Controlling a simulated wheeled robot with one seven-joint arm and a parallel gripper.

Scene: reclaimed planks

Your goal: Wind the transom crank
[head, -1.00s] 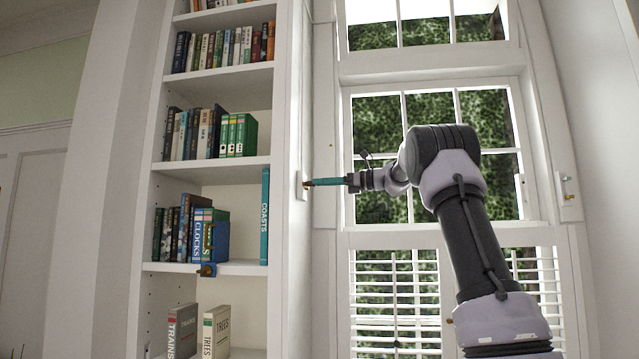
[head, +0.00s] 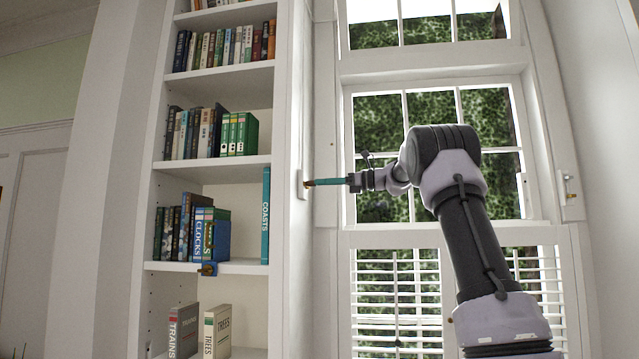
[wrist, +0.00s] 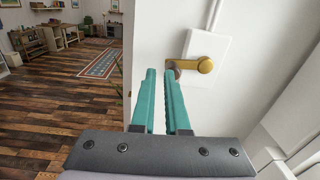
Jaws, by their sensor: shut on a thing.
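A brass crank (wrist: 203,66) is mounted on a white wall plate (wrist: 217,45), seen at close range in the wrist view. In the head view the plate (head: 301,184) is on the white upright beside the bookcase, left of the window. My gripper (head: 309,183) reaches left to it with teal fingers. In the wrist view my gripper (wrist: 161,73) has its fingertips close together at the crank's grey-brown end, and is shut on it. The exact contact is partly hidden by the fingers. The transom (head: 425,28) is the upper window pane.
A bookcase (head: 218,169) with several books stands left of the plate. A second plate with a brass handle (head: 569,197) is on the right window frame. Blinds (head: 397,290) cover the lower window. The wrist view shows open wooden floor (wrist: 55,105) at left.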

